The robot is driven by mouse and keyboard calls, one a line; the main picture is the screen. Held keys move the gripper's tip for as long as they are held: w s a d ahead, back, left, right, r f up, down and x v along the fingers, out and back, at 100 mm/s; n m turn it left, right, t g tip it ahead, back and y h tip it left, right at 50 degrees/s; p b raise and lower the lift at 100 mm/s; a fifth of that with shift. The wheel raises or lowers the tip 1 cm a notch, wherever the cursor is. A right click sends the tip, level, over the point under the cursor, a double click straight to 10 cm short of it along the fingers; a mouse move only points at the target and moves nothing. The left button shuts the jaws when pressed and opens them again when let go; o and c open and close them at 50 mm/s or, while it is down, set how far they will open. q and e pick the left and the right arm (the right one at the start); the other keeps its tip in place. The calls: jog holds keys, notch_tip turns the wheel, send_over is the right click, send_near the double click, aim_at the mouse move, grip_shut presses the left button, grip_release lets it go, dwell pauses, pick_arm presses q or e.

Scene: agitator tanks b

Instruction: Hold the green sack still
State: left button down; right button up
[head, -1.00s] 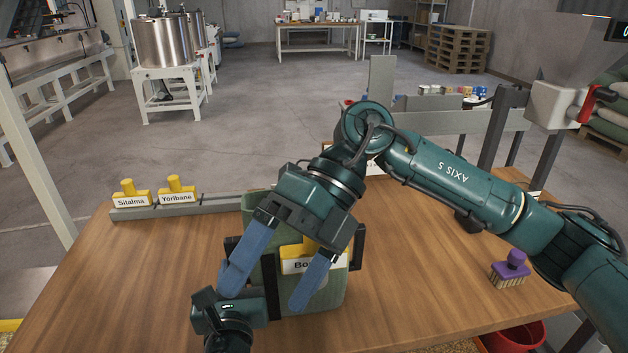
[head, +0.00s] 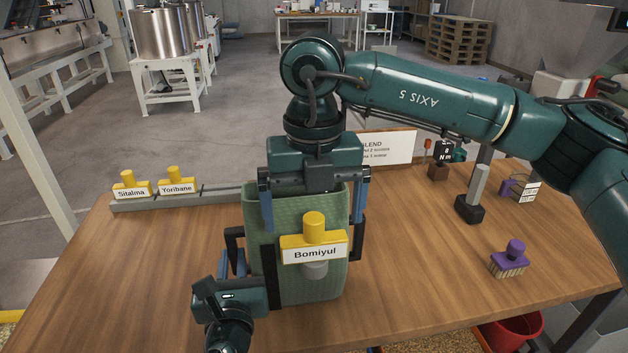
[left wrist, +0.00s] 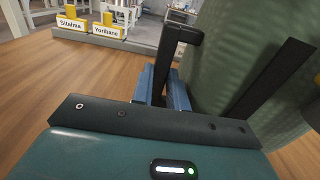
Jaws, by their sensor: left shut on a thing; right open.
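The green sack (head: 318,291) stands upright on the wooden table, with a dark strap and dark side handles. A yellow-topped tag reading "Bomiyul" (head: 315,253) is on its front. My left gripper (head: 233,262) is at the sack's left side, shut on the dark left handle (left wrist: 181,38); in the left wrist view its blue fingers (left wrist: 164,88) close around that handle beside the sack (left wrist: 228,50). My right gripper (head: 312,226) points down over the sack's mouth, open, with one finger near each side of the top. Whether those fingers touch the sack cannot be told.
Yellow tags "Sitalma" (head: 133,187) and "Yoribane" (head: 178,182) sit on a grey rail (head: 220,197) at the left. A purple brush (head: 511,258) and a dark-based grey post (head: 474,195) stand at the right. A red bucket (head: 512,332) is below the front edge. Bare table lies left of the sack.

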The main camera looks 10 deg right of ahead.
aim_at(314, 236)
pick_arm(q)
jog(key=shift+f, duration=0.3)
pick_arm(e)
notch_tip(314, 236, down, 6)
jog(key=shift+f, duration=0.15)
jog(key=c, duration=1.6)
jog(key=shift+r, duration=0.4)
jog(key=shift+r, duration=0.25)
